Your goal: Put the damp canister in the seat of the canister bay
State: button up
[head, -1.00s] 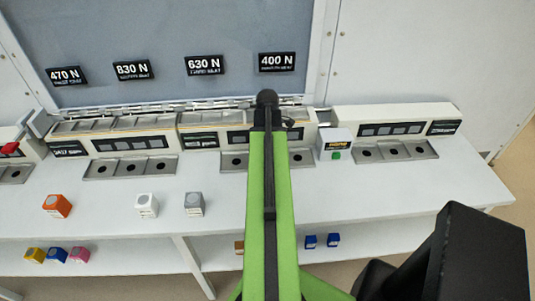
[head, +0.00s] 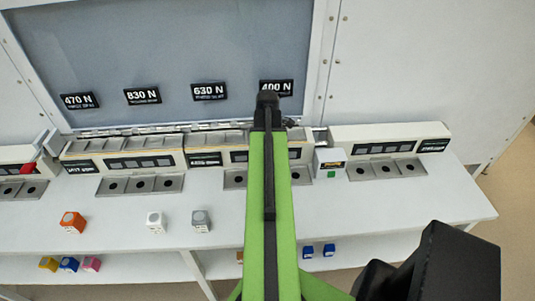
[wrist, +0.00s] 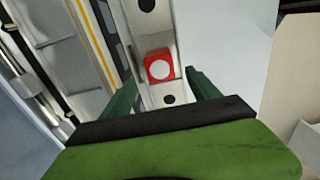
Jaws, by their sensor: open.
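In the wrist view a red canister (wrist: 160,66) with a white round top sits on a pale strip with dark round holes (wrist: 158,30), one hole showing on either side of it. My gripper (wrist: 160,86) is open, its green fingers apart to the left and right near the canister. I cannot tell whether they touch it. In the head view my arm hides this canister and my fingers. Three-hole trays (head: 140,185) stand before the consoles. I cannot read which is the canister bay or which canister is damp.
Orange (head: 72,222), white (head: 155,222) and grey (head: 201,220) canisters stand on the white bench (head: 350,214). A small box with a green button (head: 330,163) stands right of my arm.

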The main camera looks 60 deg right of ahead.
jog(key=shift+r+p, duration=0.3)
jog(key=shift+r, duration=0.6)
jog(key=shift+f, duration=0.1)
jog(key=w+a+m, duration=0.2)
jog(key=w+a, duration=0.7)
jog(key=a, duration=0.2)
jog(key=w+a+m, duration=0.1)
jog(key=w+a, duration=0.8)
jog(key=a, duration=0.3)
jog(key=w+a, duration=0.1)
jog(key=a, duration=0.3)
jog(key=w+a+m, duration=0.1)
jog(key=a, duration=0.4)
jog(key=w+a+m, duration=0.1)
jog(key=a, duration=0.4)
jog(key=shift+w+a, duration=0.15)
jog(key=shift+a, duration=0.05)
jog(key=a+m, duration=0.2)
jog(key=a, duration=1.1)
jog(key=shift+w, duration=0.15)
jog(key=shift+f, duration=0.1)
